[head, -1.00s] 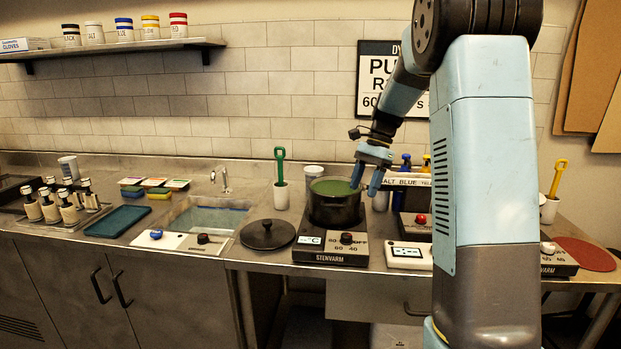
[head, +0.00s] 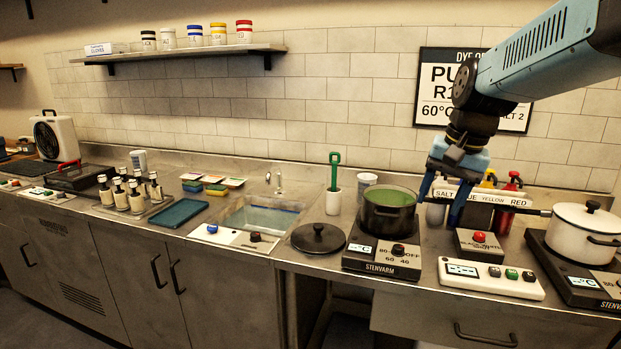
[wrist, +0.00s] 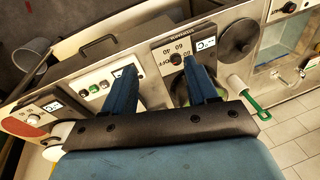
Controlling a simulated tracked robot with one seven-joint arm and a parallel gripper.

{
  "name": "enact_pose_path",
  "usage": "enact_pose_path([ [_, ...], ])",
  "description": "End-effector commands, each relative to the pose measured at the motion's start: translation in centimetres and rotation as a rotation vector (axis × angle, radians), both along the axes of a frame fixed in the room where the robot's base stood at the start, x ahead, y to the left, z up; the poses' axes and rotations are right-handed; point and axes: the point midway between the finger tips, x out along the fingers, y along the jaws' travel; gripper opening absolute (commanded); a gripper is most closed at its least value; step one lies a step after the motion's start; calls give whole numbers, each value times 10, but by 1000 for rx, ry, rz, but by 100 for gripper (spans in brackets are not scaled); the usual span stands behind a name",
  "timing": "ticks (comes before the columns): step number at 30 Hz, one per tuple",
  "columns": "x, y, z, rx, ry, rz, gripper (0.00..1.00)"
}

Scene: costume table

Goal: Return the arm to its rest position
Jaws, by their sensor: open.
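My gripper (head: 441,206) has blue fingers and hangs open just right of the black pot, in front of the dye bottles. Nothing shows between its fingers. In the wrist view my gripper (wrist: 165,82) also has its two fingers spread apart, with the counter below. The upper part of my arm (head: 545,55) reaches in from the top right in the head view. The black pot (head: 388,218) with green liquid stands on the left hot plate (head: 382,257). In the wrist view the pot is partly hidden behind one finger.
A white lidded pot (head: 583,232) stands on another hot plate at right. A control strip (head: 490,278) lies at the front. A black lid (head: 318,238), a white cup (head: 334,202) with a green tool, and a sink (head: 262,215) are to the left. A shelf (head: 190,52) hangs above.

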Motion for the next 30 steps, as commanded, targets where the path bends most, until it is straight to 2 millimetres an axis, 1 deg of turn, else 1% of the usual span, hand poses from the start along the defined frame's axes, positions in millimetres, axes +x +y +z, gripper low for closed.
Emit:
enact_pose_path([
  [1, -13, 2, 1, -18, -30, 32, 58],
  [6, -49, 7, 0, -88, -123, 146, 58],
  [12, -88, 10, -7, -174, -226, 273, 58],
  [15, -103, 11, -12, -215, -267, 326, 58],
  [18, -114, 12, -16, -245, -295, 364, 58],
  [21, -119, 12, -18, -264, -314, 387, 58],
  [30, -122, 12, -20, -272, -320, 398, 58],
])
